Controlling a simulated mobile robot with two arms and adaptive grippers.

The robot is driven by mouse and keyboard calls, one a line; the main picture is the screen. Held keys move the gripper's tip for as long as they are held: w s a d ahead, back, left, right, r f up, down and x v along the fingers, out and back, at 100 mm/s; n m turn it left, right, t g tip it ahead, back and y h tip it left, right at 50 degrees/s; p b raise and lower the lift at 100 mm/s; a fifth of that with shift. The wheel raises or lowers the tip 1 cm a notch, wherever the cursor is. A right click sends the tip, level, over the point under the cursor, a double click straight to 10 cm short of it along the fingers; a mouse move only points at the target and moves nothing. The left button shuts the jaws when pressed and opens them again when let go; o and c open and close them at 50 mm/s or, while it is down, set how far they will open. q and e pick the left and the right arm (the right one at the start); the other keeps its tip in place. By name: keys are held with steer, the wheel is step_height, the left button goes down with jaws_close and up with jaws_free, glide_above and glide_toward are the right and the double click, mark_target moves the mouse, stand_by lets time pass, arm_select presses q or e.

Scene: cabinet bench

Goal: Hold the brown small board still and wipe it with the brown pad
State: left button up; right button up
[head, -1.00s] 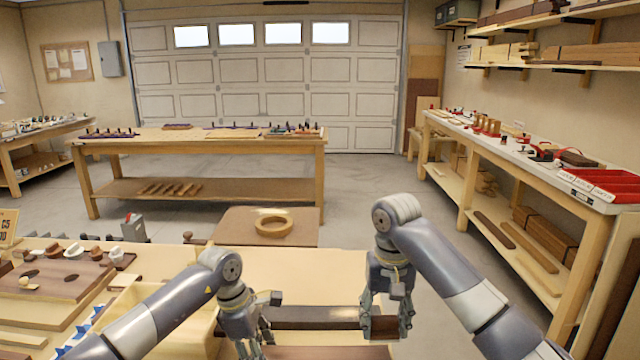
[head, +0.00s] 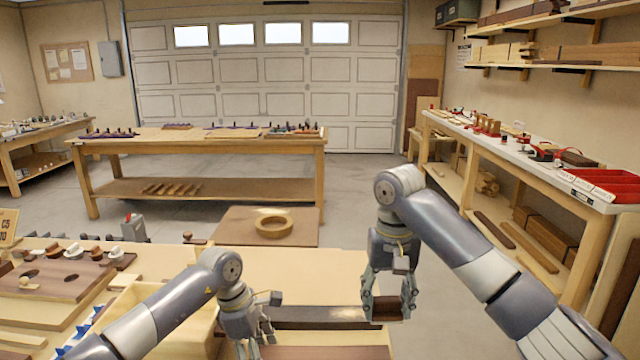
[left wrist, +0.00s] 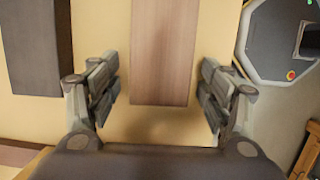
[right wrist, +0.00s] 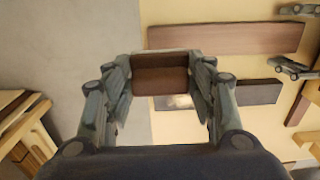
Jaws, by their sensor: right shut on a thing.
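The brown small board (head: 330,352) lies on the pale bench top at the bottom of the head view. It also shows in the left wrist view (left wrist: 163,45) and the right wrist view (right wrist: 230,38). My left gripper (head: 258,328) is open at the board's left end; in the left wrist view its fingers (left wrist: 158,75) stand either side of the board with gaps. My right gripper (head: 390,298) is shut on the brown pad (head: 386,310), which lies between its fingers in the right wrist view (right wrist: 160,80). The pad appears above the bench's right edge, apart from the board.
A dark grey-brown strip (head: 310,316) lies on the bench beyond the board. Left are a light wooden tray (head: 185,315) and a brown board with knobs and holes (head: 65,280). A wooden ring (head: 274,227) sits on a stand behind. Floor is open at right.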

arm_select(q)
steer(key=shift+d+r+p+v, duration=0.1)
steer(key=shift+d+p+v, duration=0.2)
steer(key=shift+p+v, duration=0.6)
steer(key=shift+d+r+p+v, duration=0.1)
steer(key=shift+d+p+v, duration=0.15)
steer(key=shift+v, duration=1.15)
steer(key=shift+d+p+v, duration=0.3)
steer(key=shift+p+v, duration=0.3)
steer(key=shift+v, duration=0.55)
arm_select(e)
steer(key=shift+r, duration=1.8)
arm_select(q)
steer(key=shift+w+a+r, duration=0.1)
steer(key=shift+r, duration=0.3)
steer(key=v, duration=1.1)
steer(key=shift+a, duration=0.1)
